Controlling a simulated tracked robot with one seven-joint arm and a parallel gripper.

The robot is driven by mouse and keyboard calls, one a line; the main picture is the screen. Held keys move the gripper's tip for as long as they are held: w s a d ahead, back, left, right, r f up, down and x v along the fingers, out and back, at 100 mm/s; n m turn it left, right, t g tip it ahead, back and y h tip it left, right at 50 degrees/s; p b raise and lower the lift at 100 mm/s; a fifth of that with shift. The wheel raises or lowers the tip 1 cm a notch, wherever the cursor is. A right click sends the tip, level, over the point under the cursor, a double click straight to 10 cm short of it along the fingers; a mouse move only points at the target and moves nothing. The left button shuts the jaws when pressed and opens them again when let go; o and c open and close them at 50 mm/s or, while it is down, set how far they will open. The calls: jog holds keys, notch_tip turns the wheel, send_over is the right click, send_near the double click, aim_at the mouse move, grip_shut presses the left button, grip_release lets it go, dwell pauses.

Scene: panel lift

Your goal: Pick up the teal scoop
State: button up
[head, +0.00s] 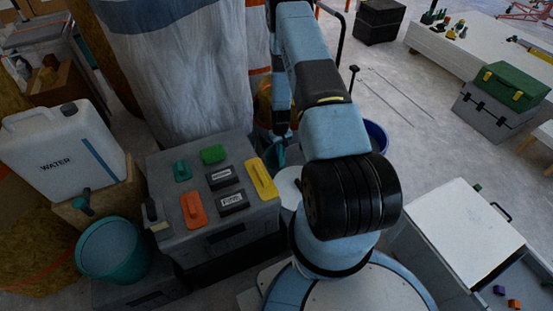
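A small teal piece (182,170) lies on the grey case's lid (160,187), near its back left. It is the only teal piece on the lid, but it is too small to tell clearly whether it has a scoop's shape. The far end of my arm hangs down just right of the case's back right corner, where my gripper (281,152) shows small and dark, partly behind my own arm. It is apart from the teal piece, well to its right. Its fingers are not clear enough to tell whether they are open.
Green (213,154), orange (193,210) and yellow (262,178) pieces and two dark labelled blocks share the lid. A white water canister (65,150) and a teal bucket (112,249) stand left of the case. A draped sheet (185,70) hangs behind it. A white-topped box (460,230) stands at right.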

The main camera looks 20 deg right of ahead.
grip_shut()
jog(key=shift+r, duration=0.1)
